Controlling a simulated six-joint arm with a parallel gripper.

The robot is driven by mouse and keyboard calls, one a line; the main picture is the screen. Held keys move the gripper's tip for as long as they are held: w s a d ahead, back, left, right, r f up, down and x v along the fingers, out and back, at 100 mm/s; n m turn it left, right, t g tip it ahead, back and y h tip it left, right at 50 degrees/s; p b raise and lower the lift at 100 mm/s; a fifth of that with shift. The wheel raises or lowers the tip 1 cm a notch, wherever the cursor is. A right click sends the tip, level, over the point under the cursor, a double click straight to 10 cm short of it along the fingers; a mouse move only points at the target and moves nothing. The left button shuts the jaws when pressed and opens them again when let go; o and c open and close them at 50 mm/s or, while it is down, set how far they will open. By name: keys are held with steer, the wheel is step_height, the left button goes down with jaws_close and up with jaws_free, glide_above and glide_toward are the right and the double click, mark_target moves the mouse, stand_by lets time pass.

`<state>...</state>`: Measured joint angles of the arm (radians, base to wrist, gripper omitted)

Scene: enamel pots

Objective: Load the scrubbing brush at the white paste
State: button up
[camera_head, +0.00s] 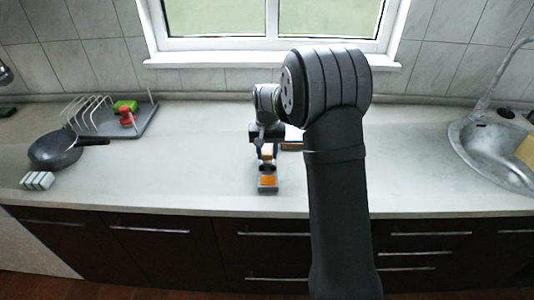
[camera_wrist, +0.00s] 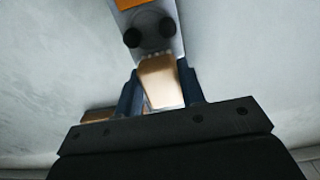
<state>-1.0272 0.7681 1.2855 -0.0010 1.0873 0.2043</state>
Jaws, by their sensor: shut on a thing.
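My gripper (camera_head: 267,161) is low over the middle of the counter, fingers pointing down. In the wrist view, its two blue fingers are shut on a tan wooden block, which looks like the scrubbing brush (camera_wrist: 158,82). Small pale tufts show at the brush's far end, close to a grey holder (camera_wrist: 128,22) with two dark round parts and an orange patch. I cannot tell whether they touch. The holder also shows just in front of my gripper in the head view (camera_head: 267,190). I cannot make out any white paste.
A blue-edged thing with a white top (camera_head: 293,138) is partly hidden behind my arm. A dark pan (camera_head: 55,150), dish rack (camera_head: 145,117) and striped grey-white block (camera_head: 37,180) are at left. The sink (camera_head: 485,145) is at right.

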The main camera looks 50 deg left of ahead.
mark_target(268, 151)
steer(key=shift+r, duration=3.15)
steer(key=shift+d, duration=0.1)
steer(key=w+d+f+m, duration=0.1)
steer(key=w+d, duration=0.1)
steer(key=d, duration=0.5)
steer(key=w+d+f+m, duration=0.2)
steer(key=w+d, duration=0.1)
steer(key=d, duration=0.4)
steer(key=w+d+f+m, duration=0.2)
steer(key=w+d, duration=0.1)
steer(key=d, duration=0.4)
steer(key=shift+w+d, duration=0.15)
steer(key=shift+d, duration=0.1)
steer(key=d+m, duration=0.1)
steer(key=d, duration=0.2)
steer(key=d+f+m, duration=0.1)
steer(key=d, duration=0.3)
steer(key=d+m, duration=0.1)
steer(key=d, duration=0.3)
steer(key=shift+f, duration=0.4)
steer(key=s+d+f+m, duration=0.2)
steer(key=s+d+m, duration=0.1)
steer(key=d, duration=0.8)
steer(key=w+d+f+n, duration=0.1)
steer(key=w+d+f, duration=0.7)
steer(key=w+f, duration=0.2)
steer(key=shift+w+d+n, duration=0.3)
steer(key=shift+w+d, duration=0.05)
steer(key=shift+w, duration=0.55)
